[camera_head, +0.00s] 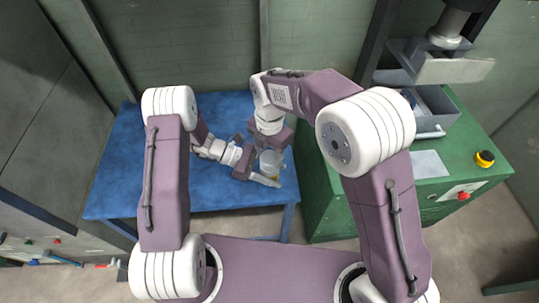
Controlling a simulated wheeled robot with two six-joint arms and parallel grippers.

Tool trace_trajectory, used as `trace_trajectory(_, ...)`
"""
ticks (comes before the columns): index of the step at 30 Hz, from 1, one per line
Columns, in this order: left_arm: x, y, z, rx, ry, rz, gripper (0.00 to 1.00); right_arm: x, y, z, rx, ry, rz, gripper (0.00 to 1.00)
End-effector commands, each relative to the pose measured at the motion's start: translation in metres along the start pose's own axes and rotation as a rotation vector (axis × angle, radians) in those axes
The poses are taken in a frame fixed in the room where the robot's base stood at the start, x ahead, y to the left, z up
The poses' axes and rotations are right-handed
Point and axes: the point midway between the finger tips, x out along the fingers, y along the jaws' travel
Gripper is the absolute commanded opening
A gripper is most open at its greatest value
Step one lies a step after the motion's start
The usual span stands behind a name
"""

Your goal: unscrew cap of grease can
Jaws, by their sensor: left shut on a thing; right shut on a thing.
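The grease can (268,169) is a small pale, partly see-through container near the right end of the blue table (130,180). My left gripper (266,179) comes in from the left and is shut on the can low on its side. My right gripper (271,150) points down from above and is shut at the top of the can, where the cap is. The cap itself is hidden by the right gripper. I cannot tell whether the cap is still seated on the can.
A green cabinet (320,200) stands just right of the table. It carries a grey bin (440,103), a yellow-and-black button (485,158) and a red button (463,196). A green wall is behind the table. The left part of the table is clear.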

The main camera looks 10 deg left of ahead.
Motion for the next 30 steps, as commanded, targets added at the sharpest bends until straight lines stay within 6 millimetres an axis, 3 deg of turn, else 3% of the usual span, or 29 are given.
trace_trajectory(21, 0.0, 0.0, 0.001, 0.001, -0.001, 0.0, 0.0, -0.016, 0.0, 0.0, 0.0, 0.0, 0.0, 0.0)
trace_trajectory(30, 0.0, 0.0, 0.001, 0.001, -0.001, 0.0, 0.0, -0.054, 0.0, 0.0, 0.0, 0.0, 0.002, 0.0)
